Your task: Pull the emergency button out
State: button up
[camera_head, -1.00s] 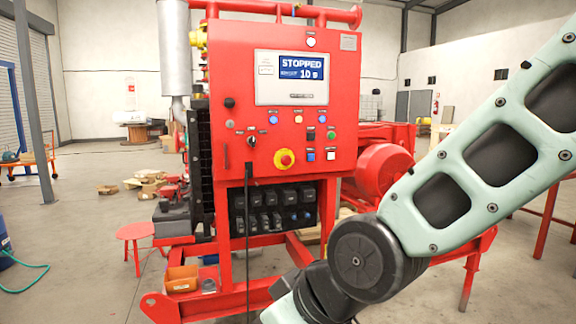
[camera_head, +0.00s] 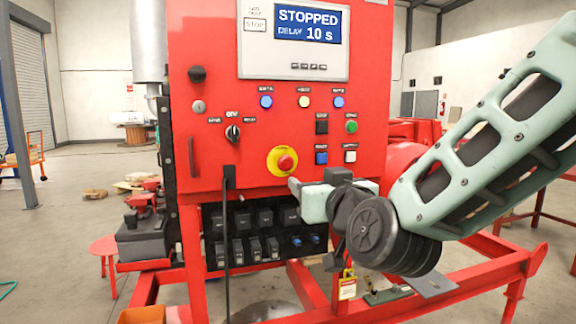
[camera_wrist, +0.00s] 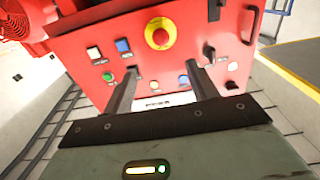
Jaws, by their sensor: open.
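The emergency button (camera_head: 287,163) is a red mushroom knob on a yellow round plate, low on the front of the red control panel (camera_head: 215,110). In the wrist view the emergency button (camera_wrist: 160,36) shows near the top middle, beyond my fingertips. My gripper (camera_wrist: 168,78) is open, with two dark fingers set apart and nothing between them. The fingers are in front of the panel and short of the button in that picture. In the head view my arm's end is just right of the button; the fingers cannot be made out clearly there.
A display (camera_head: 309,24) reads STOPPED, delay 10 s. Around the button are a rotary switch (camera_head: 232,133), a black push-button (camera_head: 321,127), a blue push-button (camera_head: 321,158) and a white one (camera_head: 350,156). A black cable (camera_head: 227,230) hangs below. Red frame rails (camera_head: 465,245) stand at right.

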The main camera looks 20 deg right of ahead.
jog(key=p, duration=1.2)
send_near(287, 164)
jog(key=w+p, duration=0.2)
jog(key=w, duration=0.7)
jog(key=shift+w, duration=0.1)
